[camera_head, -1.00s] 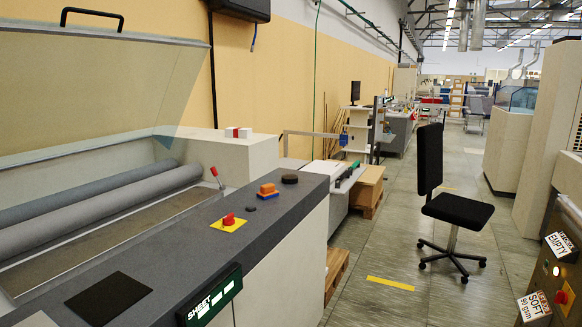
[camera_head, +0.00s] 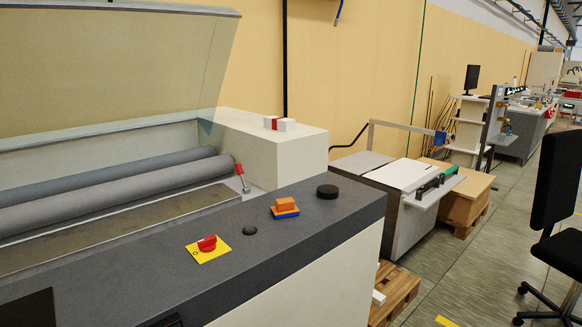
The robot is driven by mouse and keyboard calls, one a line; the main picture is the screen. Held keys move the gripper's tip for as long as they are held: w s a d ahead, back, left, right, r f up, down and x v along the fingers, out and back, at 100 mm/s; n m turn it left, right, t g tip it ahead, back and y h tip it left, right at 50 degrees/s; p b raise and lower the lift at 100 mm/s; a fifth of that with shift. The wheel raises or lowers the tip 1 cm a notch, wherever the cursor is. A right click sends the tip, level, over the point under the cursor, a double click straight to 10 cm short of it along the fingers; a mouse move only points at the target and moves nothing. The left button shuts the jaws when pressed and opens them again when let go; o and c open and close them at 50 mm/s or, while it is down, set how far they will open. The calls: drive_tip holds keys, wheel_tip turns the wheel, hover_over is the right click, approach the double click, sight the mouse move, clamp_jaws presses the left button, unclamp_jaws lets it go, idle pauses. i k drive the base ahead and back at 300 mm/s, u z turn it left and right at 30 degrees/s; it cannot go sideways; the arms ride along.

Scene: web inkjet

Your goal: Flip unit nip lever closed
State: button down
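The nip lever (camera_head: 241,177) is a short metal rod with a red grip. It stands tilted at the right end of the grey rollers (camera_head: 120,195), its top leaning a little to the left. The rollers lie in the open bay of the cream and dark grey unit (camera_head: 330,225). A clear cover (camera_head: 110,70) is raised above the bay. My gripper is not in view.
On the unit's dark top are a red knob on a yellow plate (camera_head: 208,248), a small black button (camera_head: 249,230), an orange and blue block (camera_head: 285,207) and a black puck (camera_head: 327,191). A black chair (camera_head: 560,200) stands at the right. Floor shows between.

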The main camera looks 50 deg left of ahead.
sight(239, 170)
drive_tip(key=u, duration=0.65)
drive_tip(key=i, duration=0.9)
drive_tip(key=u, duration=1.5)
drive_tip(key=i, duration=0.5)
drive_tip(key=u, duration=0.45)
